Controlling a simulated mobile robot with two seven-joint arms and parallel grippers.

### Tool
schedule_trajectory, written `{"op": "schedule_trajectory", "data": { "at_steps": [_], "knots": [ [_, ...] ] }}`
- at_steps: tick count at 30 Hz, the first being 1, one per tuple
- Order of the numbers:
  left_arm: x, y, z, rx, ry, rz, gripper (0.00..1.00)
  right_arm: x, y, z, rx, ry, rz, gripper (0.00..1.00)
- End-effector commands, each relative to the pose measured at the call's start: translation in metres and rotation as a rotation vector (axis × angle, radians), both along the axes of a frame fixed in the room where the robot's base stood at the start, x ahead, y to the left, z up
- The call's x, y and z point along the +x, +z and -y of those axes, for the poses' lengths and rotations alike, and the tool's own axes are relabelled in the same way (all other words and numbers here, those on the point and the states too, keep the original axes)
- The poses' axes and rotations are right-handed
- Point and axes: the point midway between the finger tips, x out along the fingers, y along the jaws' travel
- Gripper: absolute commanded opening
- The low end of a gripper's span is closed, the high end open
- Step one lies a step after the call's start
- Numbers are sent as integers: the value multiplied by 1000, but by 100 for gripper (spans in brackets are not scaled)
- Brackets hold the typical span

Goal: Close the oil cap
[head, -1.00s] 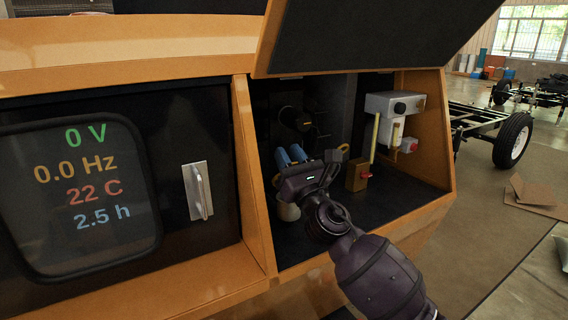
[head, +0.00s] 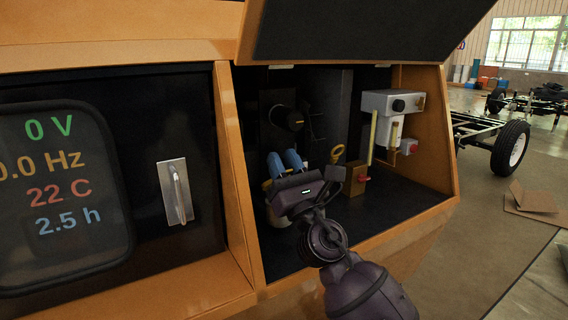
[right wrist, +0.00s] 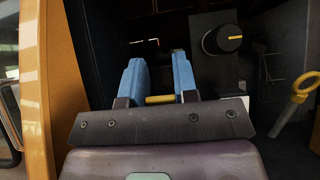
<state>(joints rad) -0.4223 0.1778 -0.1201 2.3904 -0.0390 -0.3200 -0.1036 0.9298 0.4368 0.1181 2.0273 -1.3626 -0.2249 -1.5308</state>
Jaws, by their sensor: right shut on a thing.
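My right gripper (head: 286,160) has blue fingers and is inside the open compartment. In the right wrist view its fingers (right wrist: 160,75) are shut on a yellow bar-like piece (right wrist: 160,99). Only a short part of this piece shows, so I cannot tell whether it is the oil cap. A black round part with a yellow mark (head: 290,118) sits on the back wall, above and apart from the fingers. It also shows at the upper right of the right wrist view (right wrist: 228,39). A pale rounded part (head: 277,218) is partly hidden below my gripper. My left gripper is not in view.
The compartment's orange side wall (head: 238,165) is close on the left. A raised black lid (head: 350,28) hangs above.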

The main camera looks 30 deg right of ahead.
Motion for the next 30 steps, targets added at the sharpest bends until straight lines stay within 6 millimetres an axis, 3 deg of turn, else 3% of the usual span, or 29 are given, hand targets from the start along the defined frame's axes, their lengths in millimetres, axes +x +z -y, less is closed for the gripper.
{"op": "schedule_trajectory", "data": {
  "at_steps": [11,30],
  "knots": [
    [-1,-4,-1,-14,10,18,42,-9,-12,-7,-1,2,-4,0],
    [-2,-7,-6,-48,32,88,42,-39,-57,-7,1,3,-6,0]
  ]
}}
